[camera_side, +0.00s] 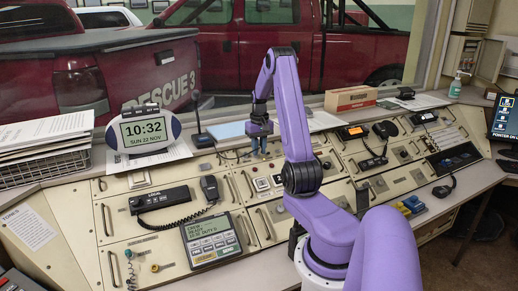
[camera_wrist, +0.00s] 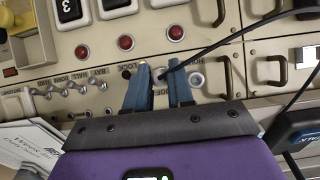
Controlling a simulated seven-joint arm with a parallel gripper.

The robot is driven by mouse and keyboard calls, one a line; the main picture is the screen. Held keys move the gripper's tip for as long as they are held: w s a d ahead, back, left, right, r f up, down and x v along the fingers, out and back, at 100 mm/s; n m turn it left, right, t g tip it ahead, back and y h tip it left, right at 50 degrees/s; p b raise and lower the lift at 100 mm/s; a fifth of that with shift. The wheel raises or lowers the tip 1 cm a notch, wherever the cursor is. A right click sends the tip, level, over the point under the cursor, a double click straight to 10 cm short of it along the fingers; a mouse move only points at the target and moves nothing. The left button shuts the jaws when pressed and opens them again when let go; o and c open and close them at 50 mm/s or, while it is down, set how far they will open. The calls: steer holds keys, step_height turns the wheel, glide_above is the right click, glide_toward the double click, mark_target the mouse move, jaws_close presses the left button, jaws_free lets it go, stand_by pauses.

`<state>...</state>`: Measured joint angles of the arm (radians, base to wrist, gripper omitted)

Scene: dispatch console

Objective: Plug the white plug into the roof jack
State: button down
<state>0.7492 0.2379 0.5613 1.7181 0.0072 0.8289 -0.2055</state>
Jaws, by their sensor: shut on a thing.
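My gripper (camera_wrist: 161,74) has its two blue fingers down against the console panel, shut on the white plug (camera_wrist: 161,72) with a black cable. The plug is small and partly hidden between the fingertips. A label that seems to read ROOF lies just below it between the fingers. The roof jack is hidden under the plug and fingers, so I cannot tell whether the plug is seated in it or just above. In the side view my gripper (camera_side: 261,146) points down at the middle of the console; the plug is too small to make out there.
Red buttons (camera_wrist: 125,42) sit above the jack row. Another round jack (camera_wrist: 196,80) is just right of my fingers. Metal handles (camera_wrist: 276,70) stand out at the right. The black cable (camera_wrist: 235,35) runs up to the right. A handset (camera_side: 209,187) lies on the console.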

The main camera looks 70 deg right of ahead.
steer(key=shift+w+d+f, duration=0.1)
steer(key=shift+w+f, duration=0.05)
steer(key=shift+f, duration=0.15)
stand_by(0.5)
steer(key=c, duration=0.9)
jaws_free()
step_height(320, 180, up, 18)
steer(key=shift+s+a+f, duration=0.2)
steer(key=shift+f, duration=0.05)
